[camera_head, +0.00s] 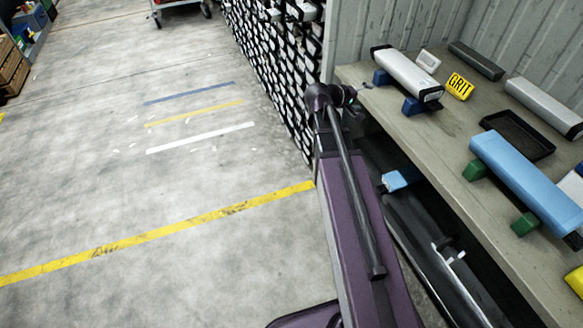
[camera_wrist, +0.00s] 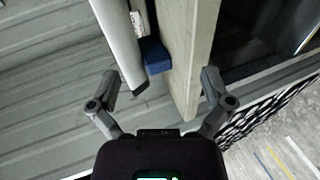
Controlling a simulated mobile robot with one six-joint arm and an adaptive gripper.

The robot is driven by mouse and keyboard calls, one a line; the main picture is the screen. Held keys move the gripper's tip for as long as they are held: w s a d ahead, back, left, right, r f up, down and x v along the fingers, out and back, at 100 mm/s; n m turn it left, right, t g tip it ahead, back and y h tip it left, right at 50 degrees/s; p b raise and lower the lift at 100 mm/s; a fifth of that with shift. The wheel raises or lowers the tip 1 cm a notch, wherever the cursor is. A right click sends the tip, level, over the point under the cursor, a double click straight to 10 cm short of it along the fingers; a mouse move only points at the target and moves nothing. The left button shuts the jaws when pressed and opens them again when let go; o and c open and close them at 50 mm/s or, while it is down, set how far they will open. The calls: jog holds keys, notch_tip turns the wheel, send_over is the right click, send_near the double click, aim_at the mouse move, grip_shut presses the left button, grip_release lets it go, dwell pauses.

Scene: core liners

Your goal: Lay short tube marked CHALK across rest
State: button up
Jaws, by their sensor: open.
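A white tube (camera_head: 408,73) with dark ends lies across two blue rest blocks (camera_head: 414,106) on the bench. Its near end has a small label that I cannot read. The same tube (camera_wrist: 117,40) and one blue block (camera_wrist: 155,55) show in the wrist view. A light blue tube (camera_head: 530,182) lies across two green blocks (camera_head: 475,170). Another whitish tube (camera_head: 545,106) and a short dark grey tube (camera_head: 477,60) lie on the bench. I cannot read CHALK on any of them. My gripper (camera_wrist: 160,90) is open and empty, just off the white tube's far left end.
The bench (camera_head: 440,150) also holds a black tray (camera_head: 517,135), a yellow GRIT sign (camera_head: 460,86) and a small white block (camera_head: 428,61). A corrugated wall (camera_head: 400,25) stands behind. Stacked core liners (camera_head: 270,60) stand left of the bench. The floor at left is open.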

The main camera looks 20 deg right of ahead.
jog(key=s+a+f+g+y, duration=0.1)
jog(key=s+a+f+y, duration=0.3)
jog(key=a, duration=0.5)
jog(key=s+a+f+y, duration=0.4)
jog(key=a+y, duration=0.1)
jog(key=a, duration=0.5)
jog(key=s+a+f+m+g+y, duration=0.1)
jog(key=s+a+f+y, duration=0.3)
jog(key=a, duration=0.5)
jog(key=shift+s+a+f+g+y, duration=0.15)
jog(key=shift+s+a+g+y, duration=0.15)
jog(key=shift+y, duration=0.1)
jog(key=shift+d, duration=0.1)
notch_tip(320, 180, up, 11)
jog(key=p, duration=1.1)
